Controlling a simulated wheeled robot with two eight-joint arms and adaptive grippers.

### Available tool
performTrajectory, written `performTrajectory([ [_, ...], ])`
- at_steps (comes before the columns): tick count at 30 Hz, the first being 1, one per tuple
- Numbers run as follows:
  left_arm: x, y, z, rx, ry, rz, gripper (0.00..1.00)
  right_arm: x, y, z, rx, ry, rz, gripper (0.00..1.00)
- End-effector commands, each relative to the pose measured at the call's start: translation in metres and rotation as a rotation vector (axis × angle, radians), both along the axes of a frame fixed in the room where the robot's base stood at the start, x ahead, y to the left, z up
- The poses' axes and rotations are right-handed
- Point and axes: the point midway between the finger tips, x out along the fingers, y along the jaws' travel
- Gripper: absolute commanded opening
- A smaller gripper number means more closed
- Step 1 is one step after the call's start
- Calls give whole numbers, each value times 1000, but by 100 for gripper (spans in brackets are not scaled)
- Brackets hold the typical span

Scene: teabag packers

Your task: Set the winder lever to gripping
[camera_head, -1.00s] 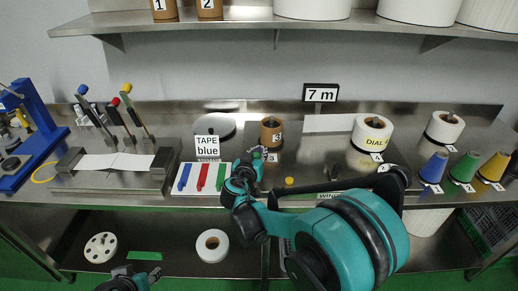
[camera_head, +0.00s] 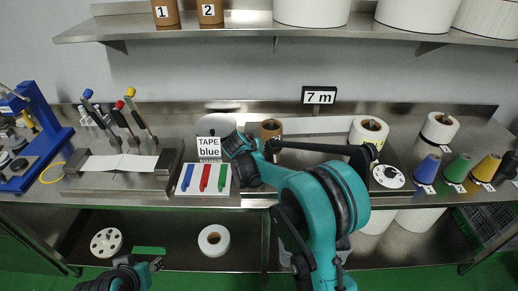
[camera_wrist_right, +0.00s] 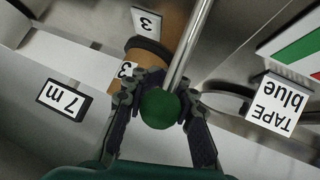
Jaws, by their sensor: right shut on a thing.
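In the right wrist view a lever with a dark green ball knob (camera_wrist_right: 160,109) on a bright metal rod (camera_wrist_right: 190,45) stands between the fingers of my right gripper (camera_wrist_right: 158,98). The gripper is shut on the knob. The rod runs up and to the right in that view. In the head view my teal right arm covers the winder area, and I cannot make out the lever or its marked positions there. My left gripper (camera_head: 150,267) is low at the bottom left, away from the bench; its fingers are too small to read.
Brown roll 3 (camera_head: 270,130) stands close to my right gripper. The TAPE blue sign (camera_head: 208,148) and a board with coloured bars (camera_head: 189,190) lie left of it. A white roll (camera_head: 367,130), a round dial (camera_head: 388,177) and coloured cones (camera_head: 458,167) stand right.

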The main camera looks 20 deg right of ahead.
Motion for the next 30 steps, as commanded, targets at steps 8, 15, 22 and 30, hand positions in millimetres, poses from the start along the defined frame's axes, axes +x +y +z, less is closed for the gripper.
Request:
performTrajectory([
  [8,0,0,-1,0,0,0,40,-1,1,-5,5,4,-2,0],
  [15,0,0,-1,0,0,0,40,-1,1,-5,7,5,-3,29],
  [22,0,0,0,0,0,0,40,-1,1,-4,4,3,-3,46],
  [30,0,0,0,0,0,0,40,-7,6,4,3,2,0,46],
])
